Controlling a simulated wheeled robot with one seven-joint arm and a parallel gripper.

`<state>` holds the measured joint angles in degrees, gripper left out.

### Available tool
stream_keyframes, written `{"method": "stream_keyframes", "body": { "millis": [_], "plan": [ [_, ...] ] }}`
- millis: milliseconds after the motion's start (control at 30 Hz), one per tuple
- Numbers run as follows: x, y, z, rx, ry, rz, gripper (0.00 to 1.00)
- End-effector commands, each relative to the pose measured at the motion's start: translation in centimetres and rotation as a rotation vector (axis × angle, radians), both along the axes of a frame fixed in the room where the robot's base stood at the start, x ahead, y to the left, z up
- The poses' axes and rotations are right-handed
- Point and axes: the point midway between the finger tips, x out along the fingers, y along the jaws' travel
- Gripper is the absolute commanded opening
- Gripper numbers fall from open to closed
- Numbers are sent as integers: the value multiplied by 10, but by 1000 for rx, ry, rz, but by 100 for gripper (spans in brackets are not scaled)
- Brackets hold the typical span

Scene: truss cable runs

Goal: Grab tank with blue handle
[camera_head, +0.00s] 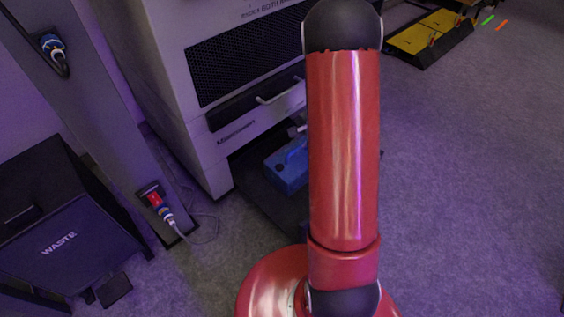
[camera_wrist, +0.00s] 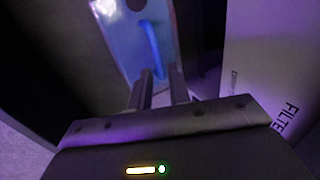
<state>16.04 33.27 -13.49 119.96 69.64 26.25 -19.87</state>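A blue tank (camera_head: 286,172) with a blue handle sits low in the dark opening under the grey cabinet, left of my red arm in the head view. In the wrist view the tank (camera_wrist: 118,45) shows a pale blue face, a dark round cap and a bright blue curved handle (camera_wrist: 151,45). My gripper (camera_wrist: 161,72) points at the tank with two dark fingers apart. The handle's lower end appears between the fingertips in the picture; I cannot tell whether they touch it. My gripper is hidden in the head view.
The grey cabinet (camera_head: 180,60) with a drawer handle (camera_head: 280,91) stands over the tank. A cabinet panel (camera_wrist: 270,60) rises close on the right in the wrist view. A black waste bin (camera_head: 60,235) and a cable plug (camera_head: 166,212) are at left.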

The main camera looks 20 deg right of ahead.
Motion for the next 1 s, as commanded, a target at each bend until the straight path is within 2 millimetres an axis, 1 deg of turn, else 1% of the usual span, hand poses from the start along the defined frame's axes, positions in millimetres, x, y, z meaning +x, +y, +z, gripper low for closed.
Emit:
{"method": "stream_keyframes", "body": {
  "millis": [33,267,433,533,633,867,967,1000],
  "plan": [
    [1,0,-6,0,3,-3,19],
    [10,4,-30,0,3,-3,19],
    [17,8,-55,1,4,-1,19],
    [22,10,-66,1,3,0,19],
    [25,11,-71,1,1,0,19],
    [26,11,-71,0,0,0,19],
    [26,11,-71,0,0,0,7],
    [26,11,-71,1,0,0,2]
  ]
}}
